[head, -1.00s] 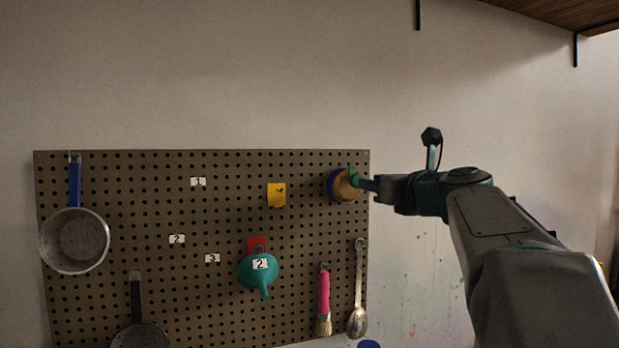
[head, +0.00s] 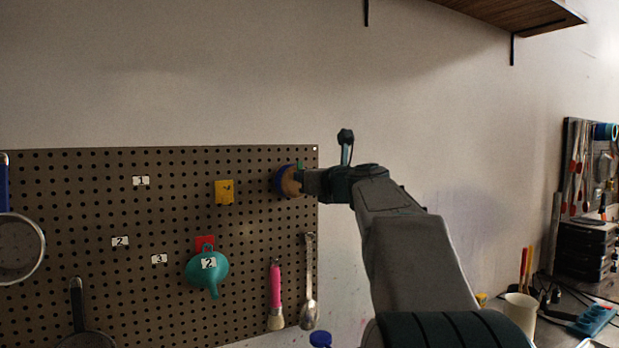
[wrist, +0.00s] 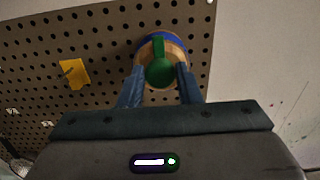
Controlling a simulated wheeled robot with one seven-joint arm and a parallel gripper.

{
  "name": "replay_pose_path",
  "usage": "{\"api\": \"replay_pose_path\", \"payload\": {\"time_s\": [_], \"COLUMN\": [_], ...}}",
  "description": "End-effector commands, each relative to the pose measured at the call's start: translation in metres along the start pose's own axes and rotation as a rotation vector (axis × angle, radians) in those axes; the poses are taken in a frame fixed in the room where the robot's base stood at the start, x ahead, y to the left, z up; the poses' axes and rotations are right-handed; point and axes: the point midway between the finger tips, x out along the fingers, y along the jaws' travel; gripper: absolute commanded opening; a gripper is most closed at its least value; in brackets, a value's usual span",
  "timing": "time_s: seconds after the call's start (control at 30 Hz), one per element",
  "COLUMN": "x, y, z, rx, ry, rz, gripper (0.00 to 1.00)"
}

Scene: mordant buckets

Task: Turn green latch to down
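The green latch (wrist: 160,70) is a round knob with a short bar, on a round wooden base (wrist: 174,52) with a blue rim. In the wrist view the bar points toward the top of the picture. In the head view the latch (head: 301,168) is mostly hidden behind my gripper, near the pegboard's upper right corner. My gripper (wrist: 161,82) has its two blue fingers on either side of the knob, with small gaps showing, so it looks open around it. My gripper also shows at the base in the head view (head: 303,181).
The pegboard (head: 110,210) also bears a yellow piece (head: 224,192), a teal funnel (head: 207,270), a pink-handled brush (head: 275,295), a spoon (head: 309,290) and pans at left. Bare wall lies right of it. A cluttered bench with a white cup (head: 520,312) is at far right.

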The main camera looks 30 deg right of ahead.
Motion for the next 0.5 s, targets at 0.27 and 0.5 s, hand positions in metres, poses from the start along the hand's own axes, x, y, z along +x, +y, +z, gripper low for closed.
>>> {"api": "replay_pose_path", "payload": {"time_s": [0.27, 0.5], "x": [-0.0001, 0.0000], "y": [0.0002, 0.0010], "z": [-0.0006, -0.0015], "rx": [-0.013, -0.107], "ry": [0.000, -0.001], "rz": [0.000, 0.001], "gripper": [0.08, 0.08]}}
